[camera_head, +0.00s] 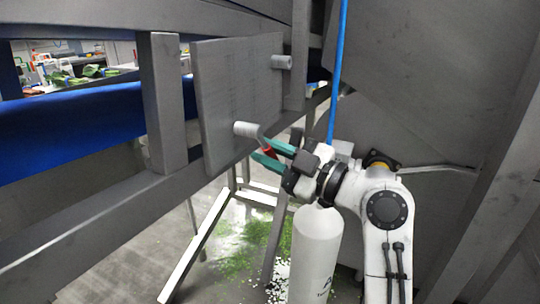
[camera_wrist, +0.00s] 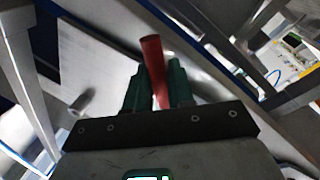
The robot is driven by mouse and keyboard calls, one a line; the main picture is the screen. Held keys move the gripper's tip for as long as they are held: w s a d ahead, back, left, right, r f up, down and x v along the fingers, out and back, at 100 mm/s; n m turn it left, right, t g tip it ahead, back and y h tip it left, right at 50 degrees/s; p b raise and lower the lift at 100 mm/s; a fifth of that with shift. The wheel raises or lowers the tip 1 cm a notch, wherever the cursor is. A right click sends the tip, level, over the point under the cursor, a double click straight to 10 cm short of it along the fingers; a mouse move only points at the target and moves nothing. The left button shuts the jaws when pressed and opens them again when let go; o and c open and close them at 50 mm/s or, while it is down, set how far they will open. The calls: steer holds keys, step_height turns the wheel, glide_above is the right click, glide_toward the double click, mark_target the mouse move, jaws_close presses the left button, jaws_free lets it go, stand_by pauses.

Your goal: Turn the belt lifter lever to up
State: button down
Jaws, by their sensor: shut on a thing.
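The lever stands out from a grey upright panel (camera_head: 218,105). Its pale round hub (camera_head: 247,129) sits low on the panel, and its arm runs down and to the right to a red handle (camera_head: 269,151). My gripper (camera_head: 264,150) reaches in from the right with its teal fingers shut on the red handle. In the wrist view the red handle (camera_wrist: 152,58) passes between the two fingers and its end sticks out beyond them. Part of the handle is hidden by the fingers. No up or down marking is readable.
A second pale stub (camera_head: 281,62) sticks out at the panel's upper right. Grey frame beams (camera_head: 165,100) and a blue belt (camera_head: 80,128) lie to the left. A blue cable (camera_head: 338,70) hangs near my wrist. Green scraps (camera_head: 240,245) lie on the floor below.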

steer(key=c, duration=1.1)
jaws_free()
steer(key=shift+c, duration=0.2)
steer(key=v, duration=1.1)
steer(key=shift+w, duration=0.1)
